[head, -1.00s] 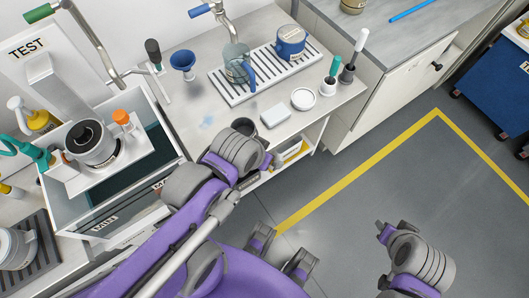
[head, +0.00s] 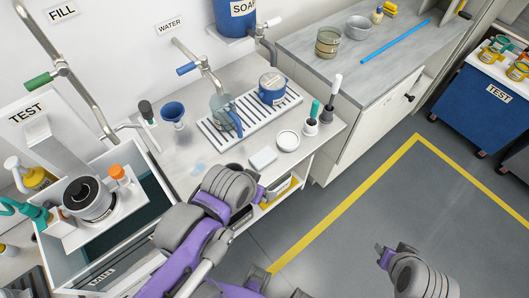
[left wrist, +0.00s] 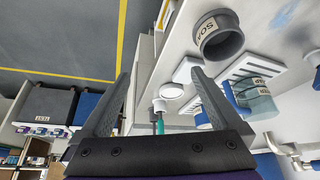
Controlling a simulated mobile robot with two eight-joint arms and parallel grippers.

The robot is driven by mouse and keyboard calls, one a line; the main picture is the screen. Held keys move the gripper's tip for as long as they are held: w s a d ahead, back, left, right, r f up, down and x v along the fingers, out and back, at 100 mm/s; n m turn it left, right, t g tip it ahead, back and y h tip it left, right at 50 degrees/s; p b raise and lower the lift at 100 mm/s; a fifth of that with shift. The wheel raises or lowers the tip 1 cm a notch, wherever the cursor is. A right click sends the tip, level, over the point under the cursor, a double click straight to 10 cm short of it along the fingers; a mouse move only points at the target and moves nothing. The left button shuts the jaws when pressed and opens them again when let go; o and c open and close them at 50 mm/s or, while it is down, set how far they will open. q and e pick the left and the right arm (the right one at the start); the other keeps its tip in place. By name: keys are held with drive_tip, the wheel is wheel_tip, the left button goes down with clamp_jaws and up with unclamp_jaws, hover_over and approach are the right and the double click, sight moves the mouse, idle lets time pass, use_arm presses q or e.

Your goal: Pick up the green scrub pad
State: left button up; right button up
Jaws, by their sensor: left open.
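I cannot make out a green scrub pad in either view. A pale flat block (head: 263,158) lies on the counter, beside a round white dish (head: 288,140). My left gripper (head: 256,197) is at the counter's front edge, just below the block; my own wrist hides part of the counter. In the left wrist view its two fingers (left wrist: 160,75) are spread with nothing between them. Beyond them show the block (left wrist: 187,69), the dish (left wrist: 171,91) and a grey cup labelled SOAP (left wrist: 219,36). My right gripper (head: 383,256) is over the floor at lower right; its jaws are unclear.
A bin with yellow contents (head: 281,189) sits on the shelf under the counter. A slatted rack (head: 215,135) holds a jug (head: 226,115) and a blue tub (head: 272,88).

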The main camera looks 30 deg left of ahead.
use_arm(q)
drive_tip(key=shift+o, duration=0.2)
drive_tip(key=shift+w, duration=0.1)
drive_tip(key=m+g+b, duration=0.5)
drive_tip(key=b, duration=0.3)
hover_over(262, 157)
drive_tip(key=f, duration=0.6)
drive_tip(key=shift+s+d, duration=0.1)
drive_tip(key=shift+s, duration=0.2)
drive_tip(key=f, duration=0.4)
drive_tip(key=shift+w+f, duration=0.15)
drive_tip(key=shift+w, duration=0.25)
drive_tip(key=shift+f, duration=0.45)
